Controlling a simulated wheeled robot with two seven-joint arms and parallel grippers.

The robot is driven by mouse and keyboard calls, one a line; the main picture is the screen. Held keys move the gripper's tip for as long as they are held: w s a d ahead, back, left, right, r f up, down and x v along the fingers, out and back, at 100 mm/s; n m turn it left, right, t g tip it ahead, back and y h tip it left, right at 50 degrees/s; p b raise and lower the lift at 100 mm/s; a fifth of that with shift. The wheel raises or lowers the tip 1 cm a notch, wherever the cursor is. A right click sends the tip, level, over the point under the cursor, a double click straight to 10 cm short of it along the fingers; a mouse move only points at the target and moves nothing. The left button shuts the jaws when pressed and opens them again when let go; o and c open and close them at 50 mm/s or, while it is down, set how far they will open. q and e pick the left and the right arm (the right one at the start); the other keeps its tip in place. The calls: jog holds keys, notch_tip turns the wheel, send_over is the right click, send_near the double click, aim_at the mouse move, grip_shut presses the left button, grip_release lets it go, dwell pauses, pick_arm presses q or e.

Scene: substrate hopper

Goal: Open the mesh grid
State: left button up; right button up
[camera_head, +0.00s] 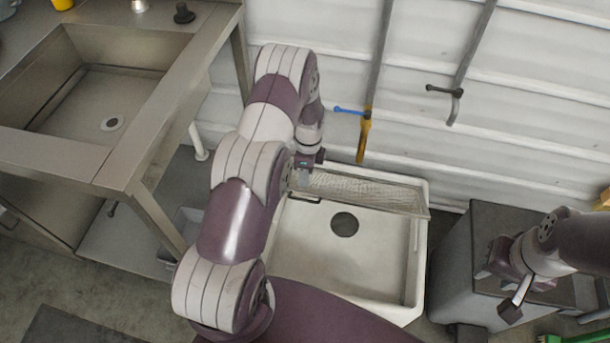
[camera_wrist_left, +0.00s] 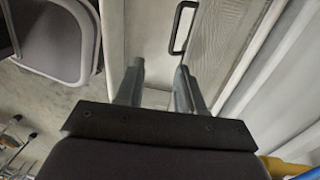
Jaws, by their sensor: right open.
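The mesh grid (camera_head: 370,192) is a framed wire panel along the back of a white basin (camera_head: 290,240). It looks tilted up towards the wall, and the basin floor and its dark drain show in front of it. A dark handle (camera_wrist_left: 176,45) shows at the grid's edge in the left wrist view, with the mesh (camera_wrist_left: 228,40) beside it. My left gripper (camera_head: 304,182) is at the grid's left end; in the left wrist view its fingers (camera_wrist_left: 160,68) are apart with nothing between them, short of the handle. My right gripper (camera_head: 512,303) is open and empty at the right.
A steel sink bench (camera_head: 130,165) stands at the left. A grey box (camera_head: 465,255) stands right of the basin, below my right arm. Pipes with a blue-handled tap (camera_head: 364,125) and a dark-handled tap (camera_head: 453,105) hang on the white wall behind.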

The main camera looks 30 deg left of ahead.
aim_at(307, 200)
pick_arm(q)
jog(key=shift+t, duration=0.6)
jog(key=f+b, duration=0.1)
jog(key=f, duration=0.3)
jog(key=f+b, duration=0.1)
jog(key=f, duration=0.4)
jog(key=f+b, duration=0.1)
jog(key=f, duration=0.4)
jog(key=shift+w+a+f, duration=0.1)
jog(key=shift+w, duration=0.3)
jog(key=shift+c, duration=0.4)
